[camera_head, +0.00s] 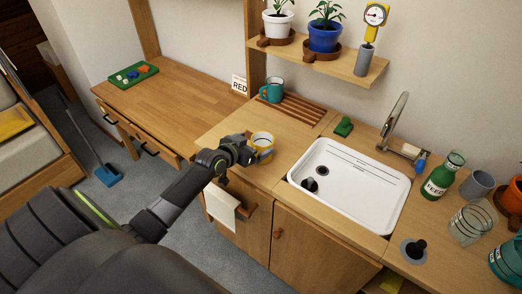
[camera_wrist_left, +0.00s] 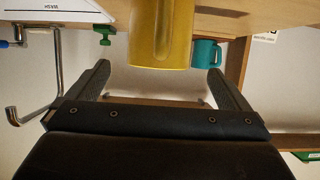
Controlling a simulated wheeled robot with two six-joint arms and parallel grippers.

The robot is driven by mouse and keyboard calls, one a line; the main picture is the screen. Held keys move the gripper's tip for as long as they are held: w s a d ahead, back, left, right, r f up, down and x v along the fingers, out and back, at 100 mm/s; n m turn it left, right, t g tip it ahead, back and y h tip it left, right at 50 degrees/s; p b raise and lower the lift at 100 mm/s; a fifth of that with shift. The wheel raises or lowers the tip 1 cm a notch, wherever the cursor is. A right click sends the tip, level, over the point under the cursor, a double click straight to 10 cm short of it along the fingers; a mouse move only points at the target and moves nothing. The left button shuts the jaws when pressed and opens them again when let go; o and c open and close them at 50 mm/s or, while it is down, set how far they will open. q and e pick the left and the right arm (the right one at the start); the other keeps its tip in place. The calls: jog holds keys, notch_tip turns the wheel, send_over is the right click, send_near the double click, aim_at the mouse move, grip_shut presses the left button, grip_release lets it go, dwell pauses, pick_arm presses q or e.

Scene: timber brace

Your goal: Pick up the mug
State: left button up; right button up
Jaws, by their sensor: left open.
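A yellow mug (camera_head: 263,142) stands on the wooden counter (camera_head: 225,135), left of the sink. My left gripper (camera_head: 246,152) is beside it, on its left and near side. In the left wrist view the yellow mug (camera_wrist_left: 161,38) is at the top middle. The two fingertips of the left gripper (camera_wrist_left: 160,78) are spread wide, with the mug beyond the gap between them. I cannot tell whether a finger touches it. A teal mug (camera_head: 271,91) stands farther back by the slatted rack. It also shows in the wrist view (camera_wrist_left: 205,54). My right gripper is not in view.
The white sink (camera_head: 350,205) lies right of the yellow mug, with a tap (camera_head: 396,118) behind it. A green bottle (camera_head: 440,178) and glassware stand at right. The left worktop (camera_head: 185,88) is mostly clear.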

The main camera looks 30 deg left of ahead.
aim_at(259, 142)
pick_arm(q)
jog(key=shift+x, duration=1.7)
jog(key=c, duration=1.6)
jog(key=shift+o, duration=0.2)
